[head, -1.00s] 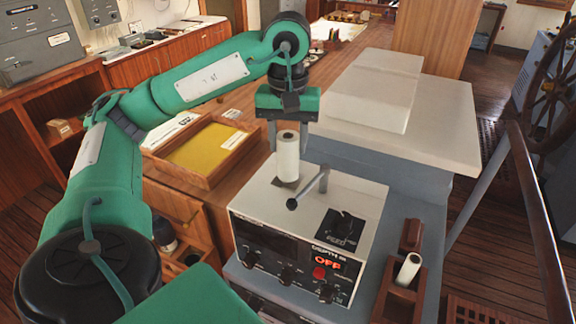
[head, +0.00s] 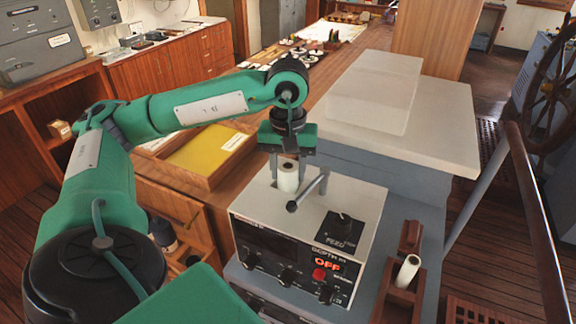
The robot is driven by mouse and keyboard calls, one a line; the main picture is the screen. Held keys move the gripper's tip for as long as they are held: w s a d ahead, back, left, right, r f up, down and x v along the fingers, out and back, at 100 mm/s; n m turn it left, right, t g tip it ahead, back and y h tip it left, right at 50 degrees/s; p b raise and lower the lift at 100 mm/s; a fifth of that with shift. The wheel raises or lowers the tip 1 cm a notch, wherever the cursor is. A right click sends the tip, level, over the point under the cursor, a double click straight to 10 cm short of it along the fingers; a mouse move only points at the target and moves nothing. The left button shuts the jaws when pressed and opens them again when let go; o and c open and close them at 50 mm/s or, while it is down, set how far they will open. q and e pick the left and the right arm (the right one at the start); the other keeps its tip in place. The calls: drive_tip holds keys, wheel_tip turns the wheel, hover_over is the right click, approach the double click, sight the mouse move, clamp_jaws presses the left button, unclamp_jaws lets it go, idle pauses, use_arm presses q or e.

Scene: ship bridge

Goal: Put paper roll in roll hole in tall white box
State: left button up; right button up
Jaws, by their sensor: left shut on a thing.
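The white paper roll (head: 288,178) is upright between the fingers of my left gripper (head: 288,180), which is shut on it. The roll is at the top of the white box (head: 268,205), behind the dark lever (head: 308,192). Its lower part is hidden from view, and it appears to be partly down in the roll hole, whose edges I cannot make out. The box front has dark knobs, a red button and a lit OFF display. My right gripper is not in view.
A second white roll (head: 408,270) stands in a wooden holder (head: 398,300) right of the box. A wooden tray (head: 180,172) with a yellow bottom lies to the left. A raised white-topped cabinet (head: 440,120) stands behind the box.

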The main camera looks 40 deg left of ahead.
use_arm(q)
drive_tip(key=o, duration=1)
drive_tip(key=shift+c, duration=0.2)
drive_tip(key=shift+o, duration=0.6)
drive_tip(key=shift+r+p, duration=0.2)
drive_tip(key=shift+p, duration=0.15)
drive_tip(key=shift+r, duration=0.3)
wheel_tip(320, 180, up, 6)
drive_tip(key=shift+f+b, duration=0.25)
drive_tip(key=shift+b, duration=0.55)
wheel_tip(320, 180, up, 4)
drive_tip(key=shift+p, duration=0.95)
drive_tip(key=shift+r+p, duration=0.35)
drive_tip(key=shift+r, duration=0.55)
